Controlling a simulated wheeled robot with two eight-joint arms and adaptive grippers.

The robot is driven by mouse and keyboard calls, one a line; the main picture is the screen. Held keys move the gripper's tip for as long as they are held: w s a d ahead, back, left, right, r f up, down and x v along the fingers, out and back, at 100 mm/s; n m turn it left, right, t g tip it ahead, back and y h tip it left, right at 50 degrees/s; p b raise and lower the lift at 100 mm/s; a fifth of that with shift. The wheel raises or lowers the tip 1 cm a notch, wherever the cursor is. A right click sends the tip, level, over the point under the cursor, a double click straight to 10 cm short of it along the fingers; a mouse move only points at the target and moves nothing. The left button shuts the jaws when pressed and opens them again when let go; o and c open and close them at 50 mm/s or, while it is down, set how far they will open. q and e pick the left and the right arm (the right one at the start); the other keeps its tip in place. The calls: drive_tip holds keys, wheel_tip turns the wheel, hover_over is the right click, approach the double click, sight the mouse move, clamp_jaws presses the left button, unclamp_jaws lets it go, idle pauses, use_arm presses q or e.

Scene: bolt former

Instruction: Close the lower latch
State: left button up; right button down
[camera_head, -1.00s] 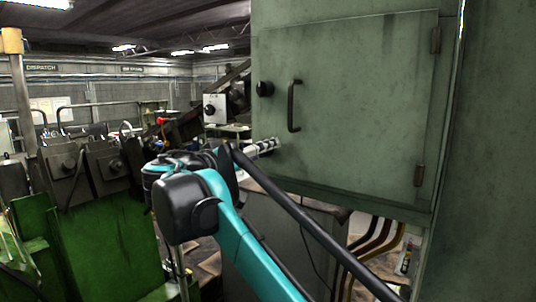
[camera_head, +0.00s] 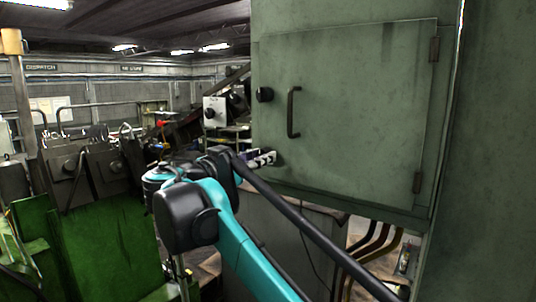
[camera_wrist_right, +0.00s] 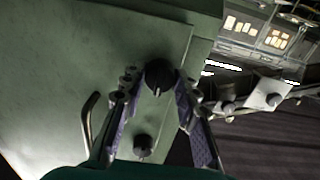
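The green cabinet door (camera_head: 350,110) is shut flush, with a dark bar handle (camera_head: 292,112). The upper latch, a round black knob (camera_head: 264,91), sits left of the handle and also shows in the wrist view (camera_wrist_right: 143,145). The lower latch (camera_wrist_right: 160,73) is a black knob at the door's edge; in the head view the right gripper hides it. My right gripper (camera_head: 262,158) is at the door's lower left corner. In the wrist view its two fingers are apart, one on each side of the lower latch; I cannot tell whether they touch it. My left gripper is out of view.
A green machine part (camera_head: 105,250) and grey machinery (camera_head: 90,170) stand at the left. A white box with a black knob (camera_head: 214,110) stands behind the arm. Bent pipes (camera_head: 372,240) run below the cabinet.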

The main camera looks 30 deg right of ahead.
drive_tip(key=n+p, duration=0.2)
drive_tip(key=n, duration=0.9)
drive_tip(key=c, duration=1)
unclamp_jaws()
drive_tip(key=shift+o, duration=0.2)
drive_tip(key=p+v, duration=0.1)
drive_tip(key=v, duration=0.7)
